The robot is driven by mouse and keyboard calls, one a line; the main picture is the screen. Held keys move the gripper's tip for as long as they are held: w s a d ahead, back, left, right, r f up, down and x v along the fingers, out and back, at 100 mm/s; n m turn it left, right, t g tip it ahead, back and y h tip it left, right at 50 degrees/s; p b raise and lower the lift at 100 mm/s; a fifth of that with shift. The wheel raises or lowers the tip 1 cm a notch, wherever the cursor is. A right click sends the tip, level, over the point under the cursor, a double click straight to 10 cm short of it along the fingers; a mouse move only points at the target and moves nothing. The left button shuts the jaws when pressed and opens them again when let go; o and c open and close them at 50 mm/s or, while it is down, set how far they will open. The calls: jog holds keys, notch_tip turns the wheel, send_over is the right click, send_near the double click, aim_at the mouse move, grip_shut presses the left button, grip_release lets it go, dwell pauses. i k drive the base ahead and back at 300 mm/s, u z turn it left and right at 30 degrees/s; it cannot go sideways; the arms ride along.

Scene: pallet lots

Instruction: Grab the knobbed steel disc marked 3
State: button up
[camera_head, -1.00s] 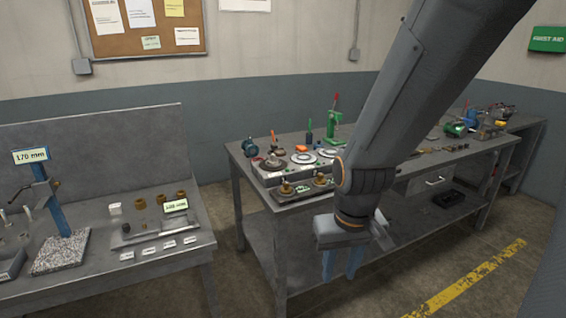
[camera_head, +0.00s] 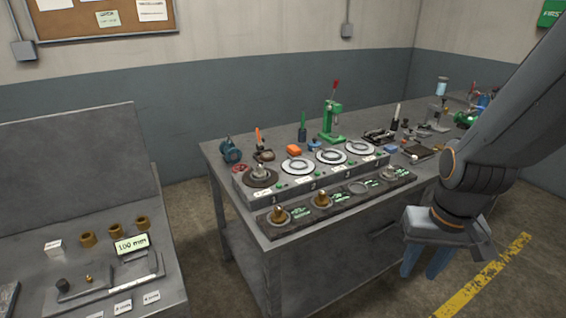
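Small knobbed discs sit on the workbench. One with a steel-coloured knob (camera_head: 260,171) rests on the leftmost dark round plate of a grey station box. Another steel-coloured knobbed disc (camera_head: 390,172) sits at the right end of the dark front tray. Two brass-knobbed pieces (camera_head: 278,213) (camera_head: 321,199) stand in the tray's left part. I cannot read a 3 on any disc. My gripper (camera_head: 421,270) hangs in front of the bench's front edge, right of and lower than the tray. Its blue fingers are apart with nothing between them.
The station box (camera_head: 317,182) carries several round plates and numbers on its front. The dark tray (camera_head: 340,207) lies before it, with an empty-looking ring third from left. A green press (camera_head: 331,122) and tools stand behind. A second bench (camera_head: 165,300) is at left.

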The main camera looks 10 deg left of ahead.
aim_at(259, 173)
jog(key=u, duration=0.25)
jog(key=i, duration=0.95)
jog(key=u, duration=0.5)
